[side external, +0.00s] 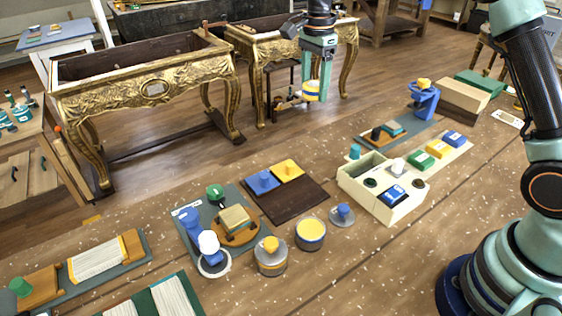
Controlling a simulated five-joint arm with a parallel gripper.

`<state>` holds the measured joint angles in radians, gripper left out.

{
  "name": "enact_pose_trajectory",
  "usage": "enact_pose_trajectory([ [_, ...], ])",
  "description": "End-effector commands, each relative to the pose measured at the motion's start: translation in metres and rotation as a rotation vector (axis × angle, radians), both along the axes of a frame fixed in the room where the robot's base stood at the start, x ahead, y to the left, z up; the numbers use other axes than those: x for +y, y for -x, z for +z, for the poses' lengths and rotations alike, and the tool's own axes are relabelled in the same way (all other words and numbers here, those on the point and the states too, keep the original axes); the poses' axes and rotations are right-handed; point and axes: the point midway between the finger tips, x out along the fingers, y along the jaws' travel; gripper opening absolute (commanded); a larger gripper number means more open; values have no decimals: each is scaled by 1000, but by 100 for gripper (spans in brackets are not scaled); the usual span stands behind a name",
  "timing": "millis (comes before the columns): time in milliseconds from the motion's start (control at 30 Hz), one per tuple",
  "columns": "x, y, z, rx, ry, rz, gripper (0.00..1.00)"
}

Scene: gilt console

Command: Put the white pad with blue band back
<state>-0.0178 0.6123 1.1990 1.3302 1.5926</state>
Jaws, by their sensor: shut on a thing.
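My gripper (316,92) is at the upper middle of the side external view, high above the far edge of the bench. It is shut on a small rounded pad (312,89) with a blue band; its other parts look pale to yellow. Its underside is too small to read. The teal fingers partly cover it. The pad is in the air, apart from everything on the bench. I cannot tell which spot on the bench belongs to it.
A cream box (350,187) with compartments stands on the speckled bench (375,270). Near it are a dark board (295,205) with blue and yellow blocks, tins (270,262), a blue stand (424,100) and coloured blocks. Gilt tables (150,90) stand behind. Bare bench lies in front.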

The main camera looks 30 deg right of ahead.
Motion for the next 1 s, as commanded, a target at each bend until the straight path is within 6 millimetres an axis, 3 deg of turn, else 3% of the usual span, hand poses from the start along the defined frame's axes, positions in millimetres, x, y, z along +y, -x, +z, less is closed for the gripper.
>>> enact_pose_trajectory([
  [100, -17, -1, 4, -1, 0, 2, 12],
  [233, -22, 0, -8, 4, 0, 4, 12],
  [700, -21, 0, -120, 5, 0, 5, 12],
  [833, -21, 0, -142, 4, 0, 5, 12],
  [1000, -21, -1, -153, 1, 0, 4, 12],
])
